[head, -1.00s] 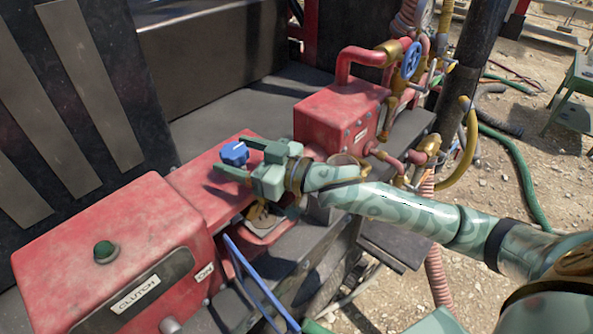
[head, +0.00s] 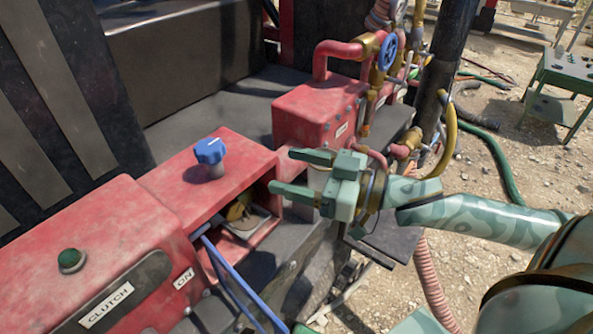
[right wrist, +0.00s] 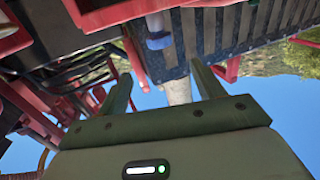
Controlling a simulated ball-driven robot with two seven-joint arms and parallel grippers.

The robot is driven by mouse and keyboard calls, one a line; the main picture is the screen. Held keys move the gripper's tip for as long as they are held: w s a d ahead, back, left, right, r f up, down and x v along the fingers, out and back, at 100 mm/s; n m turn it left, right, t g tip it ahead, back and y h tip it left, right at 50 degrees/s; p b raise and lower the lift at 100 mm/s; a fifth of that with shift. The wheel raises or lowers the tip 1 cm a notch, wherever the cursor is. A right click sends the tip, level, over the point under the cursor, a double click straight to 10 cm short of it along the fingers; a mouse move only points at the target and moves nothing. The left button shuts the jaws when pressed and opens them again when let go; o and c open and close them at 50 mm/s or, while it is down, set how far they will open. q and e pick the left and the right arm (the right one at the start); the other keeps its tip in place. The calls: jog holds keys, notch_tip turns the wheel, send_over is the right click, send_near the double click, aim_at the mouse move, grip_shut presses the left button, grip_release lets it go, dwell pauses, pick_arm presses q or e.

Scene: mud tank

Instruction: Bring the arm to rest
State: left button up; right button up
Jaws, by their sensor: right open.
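My right gripper (head: 290,174) is in the head view, right of the blue knob (head: 210,152) on the red box and apart from it. Its two green fingers are spread and point left, with nothing between them. My right arm comes in from the right edge. In the right wrist view the two fingers of the gripper (right wrist: 160,82) stand apart with an empty gap. A blue knob-like part (right wrist: 159,42) shows beyond them in that view. My left gripper is in neither view.
A red console with a CLUTCH label (head: 106,303) and a green button (head: 71,260) is at lower left. An open compartment (head: 262,232) lies under the knob, beside a blue bar (head: 238,284). A red valve box (head: 310,112) and blue handwheel (head: 388,52) stand behind the gripper.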

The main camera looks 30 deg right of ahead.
dwell(0.4)
jog(key=d+f+m+h, duration=0.2)
jog(key=d+f+h, duration=0.3)
jog(key=f+h, duration=0.5)
jog(key=s+d+f+n+g+h, duration=0.1)
jog(key=s+d+f+g+h, duration=0.15)
jog(key=s+f, duration=0.25)
jog(key=s+d+f+g+h, duration=0.1)
jog(key=s+f+g+h, duration=0.3)
jog(key=s+f, duration=0.2)
jog(key=s+a+f+g+y+b, duration=0.2)
jog(key=f+b, duration=0.3)
jog(key=f, duration=1.3)
jog(key=s+a+f+g+y+b, duration=0.1)
jog(key=s+a+f+b, duration=0.2)
jog(key=f, duration=1.5)
jog(key=s+f+m+g+y+b, duration=0.1)
jog(key=s+f+b, duration=0.3)
jog(key=s+f, duration=0.5)
jog(key=s+f+m+g+y+b, duration=0.1)
jog(key=s+f+b, duration=0.4)
jog(key=s+f, duration=0.5)
notch_tip(320, 180, down, 5)
jog(key=shift+d+r+m+g, duration=0.15)
jog(key=shift+d+m+g, duration=0.15)
jog(key=shift+m+g, duration=0.4)
